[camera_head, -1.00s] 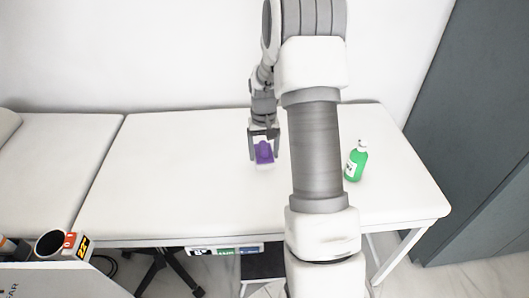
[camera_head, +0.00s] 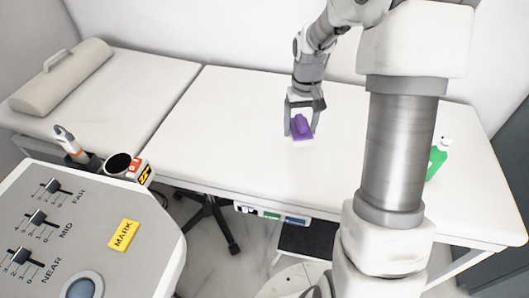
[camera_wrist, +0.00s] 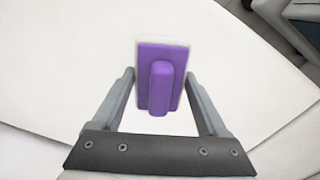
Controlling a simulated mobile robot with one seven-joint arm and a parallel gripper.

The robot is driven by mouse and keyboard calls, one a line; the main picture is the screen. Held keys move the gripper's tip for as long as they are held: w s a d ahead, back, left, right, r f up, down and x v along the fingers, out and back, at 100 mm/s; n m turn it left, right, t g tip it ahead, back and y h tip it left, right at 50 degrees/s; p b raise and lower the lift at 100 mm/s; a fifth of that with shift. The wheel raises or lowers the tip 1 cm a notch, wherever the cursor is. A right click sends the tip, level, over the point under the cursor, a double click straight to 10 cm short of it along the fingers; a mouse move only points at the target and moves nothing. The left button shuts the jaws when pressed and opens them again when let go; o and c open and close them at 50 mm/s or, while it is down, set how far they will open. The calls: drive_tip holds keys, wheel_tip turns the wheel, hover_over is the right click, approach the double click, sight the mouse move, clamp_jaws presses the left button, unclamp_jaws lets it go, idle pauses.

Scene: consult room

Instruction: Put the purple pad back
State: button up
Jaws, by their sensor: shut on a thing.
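The purple pad (camera_head: 300,127) has a raised purple handle and a white layer beneath it. My gripper (camera_head: 302,112) is shut on the purple pad, over the white couch top (camera_head: 245,115). In the wrist view the pad (camera_wrist: 174,78) is between the two grey fingers of my gripper (camera_wrist: 160,90), its handle toward the camera. I cannot tell whether the pad touches the couch surface.
A green bottle (camera_head: 436,160) stands on the couch at right, partly behind my arm. A control panel with sliders (camera_head: 110,255) and a yellow MARK label (camera_head: 123,235) is at lower left. A black-mouthed cup (camera_head: 118,164) and a probe (camera_head: 70,143) are behind it. A bolster (camera_head: 62,75) lies at far left.

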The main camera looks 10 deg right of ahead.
drive_tip(key=b, duration=0.3)
hover_over(260, 152)
wheel_tip(260, 152, down, 7)
drive_tip(key=shift+s+r, duration=0.1)
drive_tip(key=shift+f+b, duration=0.45)
drive_tip(key=shift+f, duration=1.5)
drive_tip(key=shift+f, duration=0.15)
drive_tip(key=o, duration=1.2)
